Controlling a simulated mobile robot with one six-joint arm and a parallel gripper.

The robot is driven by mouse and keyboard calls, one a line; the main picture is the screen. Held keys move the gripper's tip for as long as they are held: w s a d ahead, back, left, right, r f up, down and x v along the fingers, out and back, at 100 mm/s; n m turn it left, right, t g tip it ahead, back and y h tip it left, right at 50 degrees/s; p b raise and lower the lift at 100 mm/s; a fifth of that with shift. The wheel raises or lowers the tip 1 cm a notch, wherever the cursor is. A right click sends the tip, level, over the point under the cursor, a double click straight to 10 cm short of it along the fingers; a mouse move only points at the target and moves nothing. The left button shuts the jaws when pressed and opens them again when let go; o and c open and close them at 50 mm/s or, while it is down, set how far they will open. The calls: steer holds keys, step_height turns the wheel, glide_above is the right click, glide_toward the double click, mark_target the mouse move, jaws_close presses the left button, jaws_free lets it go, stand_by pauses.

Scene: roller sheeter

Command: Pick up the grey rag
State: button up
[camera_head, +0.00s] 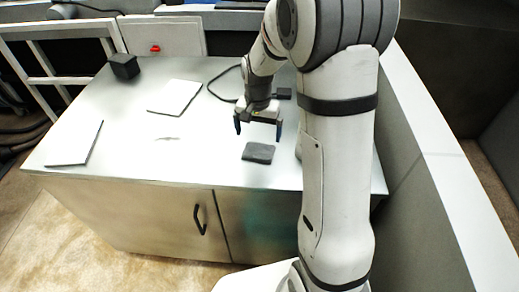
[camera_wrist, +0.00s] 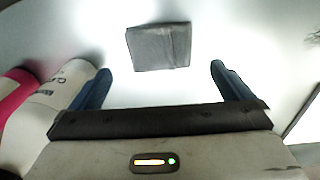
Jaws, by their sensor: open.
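The grey rag (camera_head: 258,152) is a small dark square lying flat on the pale metal cabinet top (camera_head: 205,155). My gripper (camera_head: 258,132) is open and empty, above the surface and just behind the rag in the head view. In the wrist view the rag (camera_wrist: 159,46) shows whole, ahead of the gripper (camera_wrist: 158,80) and between the lines of its two blue fingers. The fingers appear apart from the rag. My arm hides the right part of the cabinet top.
A white sheet or pad (camera_head: 174,96) lies behind left, and another (camera_head: 75,143) at the left edge. A black cube (camera_head: 124,66) stands at the back left corner. A dark cable (camera_head: 220,97) runs behind my gripper. A grey wall (camera_head: 425,150) bounds the right side.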

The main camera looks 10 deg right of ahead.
mark_target(259, 150)
step_height(259, 150, down, 8)
steer(key=shift+w+d+r+p, duration=0.1)
steer(key=shift+r+p, duration=0.1)
steer(key=shift+p, duration=0.75)
steer(key=shift+c, duration=0.2)
steer(key=c, duration=0.8)
